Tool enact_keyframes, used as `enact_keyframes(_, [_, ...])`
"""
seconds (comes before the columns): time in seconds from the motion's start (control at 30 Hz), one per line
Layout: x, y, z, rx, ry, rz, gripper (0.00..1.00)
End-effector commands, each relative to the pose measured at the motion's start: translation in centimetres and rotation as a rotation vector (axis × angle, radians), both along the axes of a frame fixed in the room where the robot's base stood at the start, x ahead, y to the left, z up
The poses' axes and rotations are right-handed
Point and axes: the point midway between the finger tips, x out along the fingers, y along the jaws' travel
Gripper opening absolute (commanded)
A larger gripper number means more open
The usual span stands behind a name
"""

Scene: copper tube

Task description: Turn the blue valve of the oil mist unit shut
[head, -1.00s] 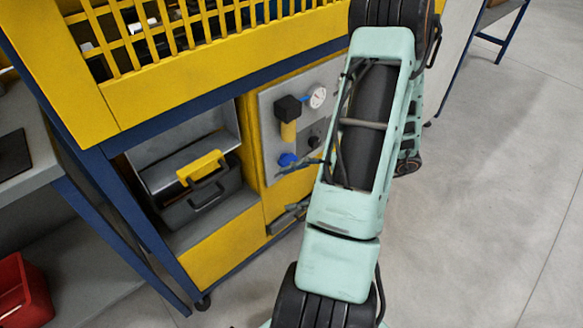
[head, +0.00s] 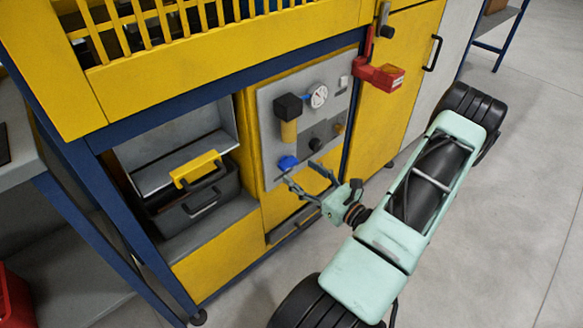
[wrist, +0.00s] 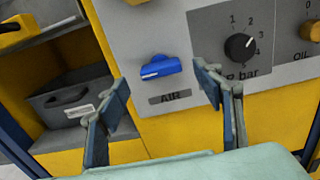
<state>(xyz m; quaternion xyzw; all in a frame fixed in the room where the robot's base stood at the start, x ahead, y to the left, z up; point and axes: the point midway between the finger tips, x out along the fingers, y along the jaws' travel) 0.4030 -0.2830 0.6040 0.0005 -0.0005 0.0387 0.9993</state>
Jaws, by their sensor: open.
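The blue valve (head: 288,162) sits low on the grey panel (head: 268,120) of the yellow machine. In the wrist view the blue valve (wrist: 153,68) has its handle lying nearly level, above a label reading AIR. My gripper (head: 305,176) is open and empty, just in front of the panel below and right of the valve. In the wrist view the fingers of my gripper (wrist: 164,88) stand apart, one lower left and one right of the valve. They do not appear to touch it.
A black knob (wrist: 239,46) with a bar scale and a brass knob (wrist: 313,30) are right of the valve. A gauge (head: 318,96) and a black-topped yellow filter (head: 289,130) are above it. A dark toolbox (head: 201,207) stands on the shelf at left. A red bracket (head: 380,76) juts out at upper right.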

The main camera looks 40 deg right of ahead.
Motion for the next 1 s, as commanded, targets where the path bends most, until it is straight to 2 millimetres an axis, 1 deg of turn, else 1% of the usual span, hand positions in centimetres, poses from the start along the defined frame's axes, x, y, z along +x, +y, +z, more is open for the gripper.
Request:
enact_keyframes(0.03, [1.0,0.2,-0.2,-0.002,-0.001,0.004,0.61])
enact_keyframes(0.1, [2.2,0.3,-0.2,-0.002,-0.001,0.004,0.61])
enact_keyframes(0.2, [3.6,0.3,-0.2,-0.002,0.000,0.003,0.61])
enact_keyframes(0.3, [4.5,0.3,-0.1,-0.002,0.000,0.001,0.61])
enact_keyframes(0.43, [5.0,0.4,0.0,-0.001,0.001,0.001,0.61])
enact_keyframes(0.67, [5.0,0.4,0.0,-0.001,0.001,0.001,0.61])
enact_keyframes(0.77, [5.0,0.4,0.0,-0.001,0.001,0.001,0.51])
enact_keyframes(1.0, [5.0,0.4,0.0,-0.001,0.001,0.001,0.24])
